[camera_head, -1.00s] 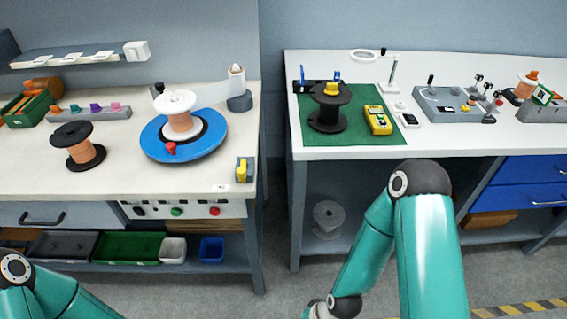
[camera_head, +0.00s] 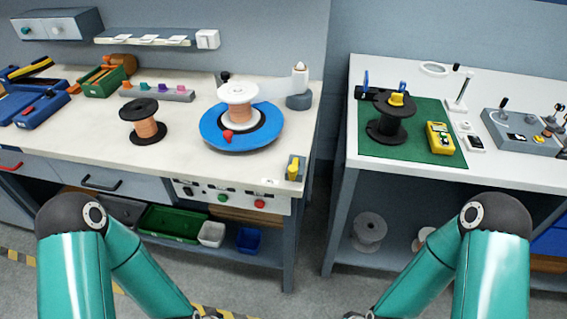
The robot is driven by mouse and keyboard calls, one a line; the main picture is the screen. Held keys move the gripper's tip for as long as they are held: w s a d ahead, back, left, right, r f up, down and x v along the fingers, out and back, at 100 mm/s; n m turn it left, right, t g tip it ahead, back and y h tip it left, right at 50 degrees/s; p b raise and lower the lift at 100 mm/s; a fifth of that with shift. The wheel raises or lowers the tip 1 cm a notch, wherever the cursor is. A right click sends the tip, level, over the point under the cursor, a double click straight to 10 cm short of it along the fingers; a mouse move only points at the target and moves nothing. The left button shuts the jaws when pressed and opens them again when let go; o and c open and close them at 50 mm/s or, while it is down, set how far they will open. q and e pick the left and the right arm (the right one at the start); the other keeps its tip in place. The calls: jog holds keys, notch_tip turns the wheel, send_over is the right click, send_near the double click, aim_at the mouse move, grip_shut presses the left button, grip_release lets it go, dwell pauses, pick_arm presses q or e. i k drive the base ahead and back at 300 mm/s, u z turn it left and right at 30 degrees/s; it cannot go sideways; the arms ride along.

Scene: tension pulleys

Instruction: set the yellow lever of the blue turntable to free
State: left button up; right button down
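The blue turntable (camera_head: 263,133) lies on the left bench and carries a white-flanged spool (camera_head: 238,92) of copper wire. A red knob (camera_head: 228,135) sits on its front part. The yellow lever (camera_head: 293,168) stands on a small grey block at the bench's front right corner, to the right of the turntable. The lever looks roughly upright; its marked setting is too small to read. Both my arms come up from the bottom edge, and their ends run out of the picture below the benches. Neither gripper's fingers show.
A black spool (camera_head: 144,121) of copper wire stands left of the turntable. A control panel (camera_head: 232,195) with buttons is on the bench front below the lever. A gap separates this bench from the right bench (camera_head: 420,178), which holds a green mat (camera_head: 437,112) and a yellow meter (camera_head: 440,138).

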aim_at(292, 169)
jog(key=z, duration=1.05)
jog(key=k, duration=0.9)
jog(key=u, duration=0.7)
jog(key=i, duration=1)
